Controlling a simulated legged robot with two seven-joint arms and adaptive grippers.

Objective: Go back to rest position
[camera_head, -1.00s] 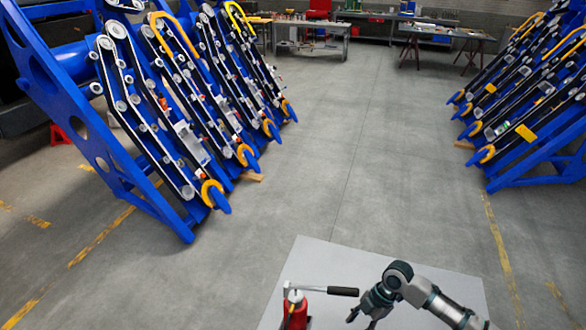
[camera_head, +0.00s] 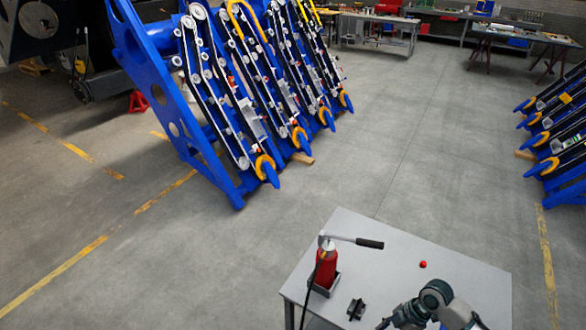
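My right arm comes in at the bottom right, over the grey table. My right gripper (camera_head: 390,321) is at the bottom edge of the view, mostly cut off, so its finger opening is unclear. It is near a small black part (camera_head: 356,309) on the table; I see nothing held in it. My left gripper is not in view.
The grey table (camera_head: 400,268) bears a red jack-like tool (camera_head: 326,267) with a black-gripped handle, and a small red ball (camera_head: 423,264). Blue harvester frames stand at left (camera_head: 177,110) and right (camera_head: 566,185). The floor (camera_head: 420,135) between them is clear. Workbenches (camera_head: 378,38) stand behind.

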